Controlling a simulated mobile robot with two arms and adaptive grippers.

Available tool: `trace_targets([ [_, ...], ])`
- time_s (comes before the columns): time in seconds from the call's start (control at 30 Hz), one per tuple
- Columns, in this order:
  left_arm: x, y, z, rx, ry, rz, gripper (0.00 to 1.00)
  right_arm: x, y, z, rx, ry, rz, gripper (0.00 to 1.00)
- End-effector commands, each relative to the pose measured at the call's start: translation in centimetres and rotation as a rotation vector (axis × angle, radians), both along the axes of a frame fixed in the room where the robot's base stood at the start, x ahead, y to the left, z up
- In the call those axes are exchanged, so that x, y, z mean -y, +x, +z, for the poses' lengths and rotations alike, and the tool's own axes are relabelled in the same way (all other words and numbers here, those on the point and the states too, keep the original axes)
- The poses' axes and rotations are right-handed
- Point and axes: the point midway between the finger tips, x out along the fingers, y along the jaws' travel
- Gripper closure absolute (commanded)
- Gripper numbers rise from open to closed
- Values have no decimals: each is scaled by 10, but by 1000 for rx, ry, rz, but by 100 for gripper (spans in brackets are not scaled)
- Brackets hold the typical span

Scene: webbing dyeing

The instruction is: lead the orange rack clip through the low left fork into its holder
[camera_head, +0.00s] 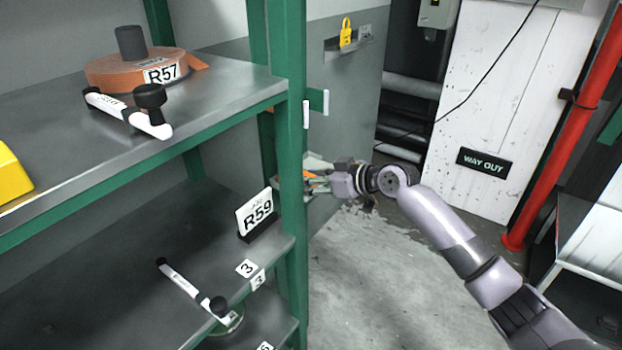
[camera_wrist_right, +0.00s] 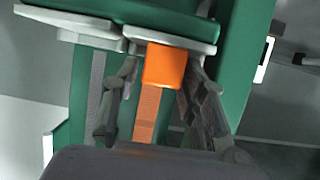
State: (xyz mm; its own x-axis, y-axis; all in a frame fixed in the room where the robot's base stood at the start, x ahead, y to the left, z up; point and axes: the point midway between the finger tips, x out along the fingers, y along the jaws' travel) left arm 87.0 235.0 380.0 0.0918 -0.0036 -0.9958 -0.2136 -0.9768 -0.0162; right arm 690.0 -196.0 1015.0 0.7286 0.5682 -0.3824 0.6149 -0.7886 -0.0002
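The orange rack clip (camera_wrist_right: 163,67) is between the fingertips of my right gripper (camera_wrist_right: 163,75), which look closed about its sides. A strip of orange webbing (camera_wrist_right: 147,112) runs from the clip toward the palm. Beyond the clip, close to it, is a pale plate (camera_wrist_right: 165,39) under a green part; I cannot tell whether they touch or which part is the fork or holder. In the head view my right gripper (camera_head: 328,182) is just right of the green rack post (camera_head: 291,150), with a little orange showing at its fingers. My left gripper is not in view.
The shelf rack at left carries an orange webbing roll (camera_head: 125,72) marked R57 and a sign (camera_head: 254,213) marked R59. A green bracket (camera_head: 317,100) with white ends sticks out from the post above my gripper. The floor (camera_head: 370,270) in front of the rack is clear.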

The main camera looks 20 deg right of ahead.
Motion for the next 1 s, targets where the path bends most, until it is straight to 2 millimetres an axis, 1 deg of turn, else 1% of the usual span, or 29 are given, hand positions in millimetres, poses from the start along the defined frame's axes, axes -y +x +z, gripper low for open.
trace_targets([
  [0.03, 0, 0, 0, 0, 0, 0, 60, 0, 0, 0, 0, 0, 0, 55],
  [0.17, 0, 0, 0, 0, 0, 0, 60, 0, 0, 0, 0, 0, 0, 47],
  [0.67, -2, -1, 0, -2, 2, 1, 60, 0, -2, -1, -3, -1, 4, 47],
  [0.77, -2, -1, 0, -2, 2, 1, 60, 6, -8, 2, -3, -1, 1, 47],
  [0.83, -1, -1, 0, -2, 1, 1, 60, 12, -16, 6, -3, -2, 1, 47],
  [1.0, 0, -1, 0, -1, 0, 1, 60, 34, -42, 20, -2, -5, -1, 47],
])
